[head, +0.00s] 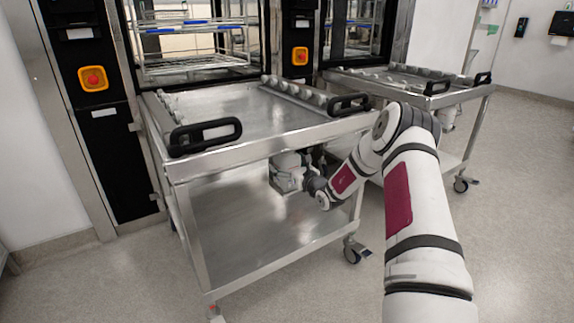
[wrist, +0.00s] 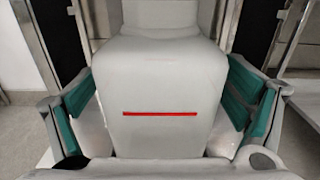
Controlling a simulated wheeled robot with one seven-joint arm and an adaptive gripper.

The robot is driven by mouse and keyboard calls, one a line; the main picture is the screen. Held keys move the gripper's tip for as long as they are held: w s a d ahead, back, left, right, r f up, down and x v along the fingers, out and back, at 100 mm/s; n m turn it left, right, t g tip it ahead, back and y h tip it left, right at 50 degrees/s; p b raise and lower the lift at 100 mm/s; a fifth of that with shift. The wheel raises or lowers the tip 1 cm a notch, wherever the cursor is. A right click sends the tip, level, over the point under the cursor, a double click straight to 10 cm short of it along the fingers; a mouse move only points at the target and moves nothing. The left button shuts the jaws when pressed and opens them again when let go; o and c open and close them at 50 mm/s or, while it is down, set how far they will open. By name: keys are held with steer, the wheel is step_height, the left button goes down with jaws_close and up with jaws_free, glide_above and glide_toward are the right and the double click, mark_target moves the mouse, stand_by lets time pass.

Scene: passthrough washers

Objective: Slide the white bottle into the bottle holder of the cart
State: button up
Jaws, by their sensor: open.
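The white bottle (head: 285,173) is under the top of the near cart (head: 250,148), above or on its lower shelf; I cannot tell which. In the wrist view the bottle (wrist: 165,95) fills the middle, with a red line across its face. My gripper (head: 306,180) is at the bottle's right side in the head view. In the wrist view my gripper (wrist: 160,88) is open, its teal-padded fingers on either side of the bottle, with gaps showing.
The cart's lower shelf (head: 245,235) has bare room in front. Its black handles (head: 205,136) stick out above. A second cart (head: 420,85) stands at the right, with a pale container (head: 448,118) under its top. Washers with orange-framed red buttons (head: 93,79) stand behind.

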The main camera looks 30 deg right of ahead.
steer(key=s, duration=1.2)
steer(key=shift+d, duration=0.2)
